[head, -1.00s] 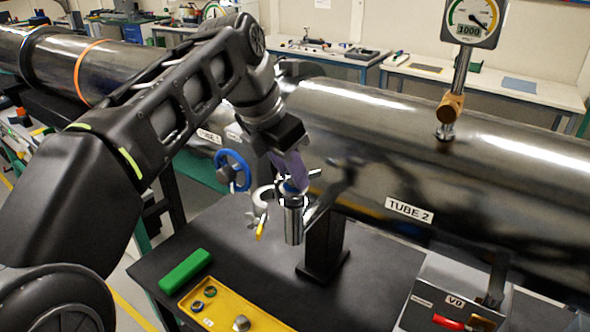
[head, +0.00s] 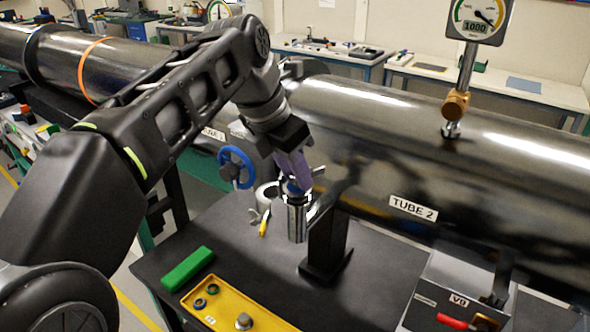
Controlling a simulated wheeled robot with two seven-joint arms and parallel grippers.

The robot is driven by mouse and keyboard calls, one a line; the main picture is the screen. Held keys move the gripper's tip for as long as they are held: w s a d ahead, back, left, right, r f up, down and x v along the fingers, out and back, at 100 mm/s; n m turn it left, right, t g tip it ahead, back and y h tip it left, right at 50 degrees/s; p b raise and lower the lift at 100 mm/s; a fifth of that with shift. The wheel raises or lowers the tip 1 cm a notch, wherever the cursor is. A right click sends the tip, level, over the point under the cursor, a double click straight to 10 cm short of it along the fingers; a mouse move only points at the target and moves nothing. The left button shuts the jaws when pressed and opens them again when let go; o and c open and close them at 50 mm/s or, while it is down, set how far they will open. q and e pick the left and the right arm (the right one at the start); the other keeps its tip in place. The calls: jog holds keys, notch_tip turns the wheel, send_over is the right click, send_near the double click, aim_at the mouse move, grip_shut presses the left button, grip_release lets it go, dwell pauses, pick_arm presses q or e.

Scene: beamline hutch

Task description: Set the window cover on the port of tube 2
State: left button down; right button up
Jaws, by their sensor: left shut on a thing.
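Tube 2 (head: 470,190), a large dark shiny pipe with a "TUBE 2" label, runs across the right of the head view. My left gripper (head: 296,184) reaches down in front of its near left end, purple fingers shut. The port cannot be made out clearly. My right gripper is not in view.
A black bench top (head: 235,245) holds a green block (head: 187,269) and a yellow tray (head: 213,320) with small parts. A dark post (head: 327,245) stands close right of the cylinder. A blue handwheel (head: 236,168) is left of the gripper. A box with a red handle (head: 452,321) is at lower right.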

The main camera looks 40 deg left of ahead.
pick_arm(q)
jog(key=shift+f, duration=0.1)
jog(key=c, duration=1)
grip_release()
jog(key=shift+c, duration=0.2)
